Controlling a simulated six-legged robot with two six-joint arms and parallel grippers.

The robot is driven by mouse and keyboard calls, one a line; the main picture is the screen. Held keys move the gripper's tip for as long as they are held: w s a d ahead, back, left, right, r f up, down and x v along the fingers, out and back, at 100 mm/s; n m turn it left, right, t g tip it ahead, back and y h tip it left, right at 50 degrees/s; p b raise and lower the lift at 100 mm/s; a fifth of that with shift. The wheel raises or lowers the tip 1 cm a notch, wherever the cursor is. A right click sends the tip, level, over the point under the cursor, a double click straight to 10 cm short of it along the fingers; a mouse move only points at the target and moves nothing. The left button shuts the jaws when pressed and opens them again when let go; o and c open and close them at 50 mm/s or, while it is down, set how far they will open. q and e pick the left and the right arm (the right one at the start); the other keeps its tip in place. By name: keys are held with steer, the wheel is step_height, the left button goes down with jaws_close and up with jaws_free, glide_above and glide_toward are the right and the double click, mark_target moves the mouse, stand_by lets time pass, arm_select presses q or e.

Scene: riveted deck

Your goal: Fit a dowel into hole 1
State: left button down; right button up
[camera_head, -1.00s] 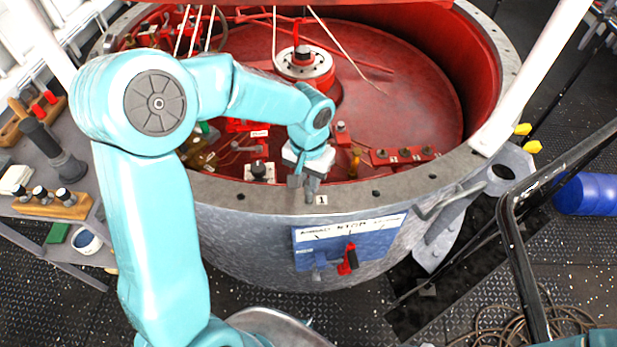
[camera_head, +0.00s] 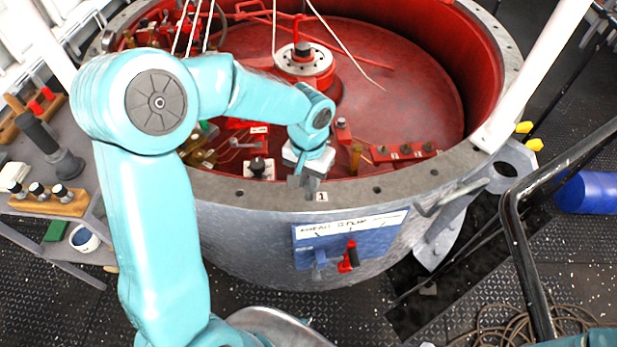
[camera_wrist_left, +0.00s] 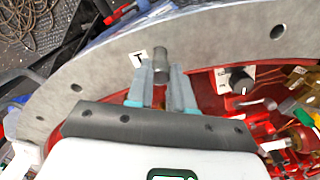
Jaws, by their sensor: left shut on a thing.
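My left gripper (camera_head: 304,185) is at the rim of the round red-lined tub, by the small white label "1" (camera_head: 321,197). In the left wrist view its two fingers (camera_wrist_left: 162,84) are shut on a short grey dowel (camera_wrist_left: 160,56), with the label "1" (camera_wrist_left: 137,59) beside it. The dowel's top end shows above the rim. Hole 1 itself is hidden behind the dowel and fingers, so I cannot tell how deep the dowel sits. My right gripper is not in view.
The tub's grey rim (camera_head: 435,178) has other open holes, one at the right of the label (camera_head: 377,190). A blue panel with a red-handled lever (camera_head: 349,257) is on the tub's outer wall. A grey bench with a wooden peg rack (camera_head: 50,204) stands at left.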

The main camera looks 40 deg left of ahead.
arm_select(q)
steer(key=shift+f+b, duration=0.65)
steer(key=shift+f, duration=0.05)
steer(key=c, duration=0.9)
jaws_free()
steer(key=shift+r, duration=0.1)
step_height(320, 180, up, 16)
steer(key=shift+r+p, duration=0.1)
steer(key=shift+p, duration=0.3)
steer(key=shift+s, duration=0.1)
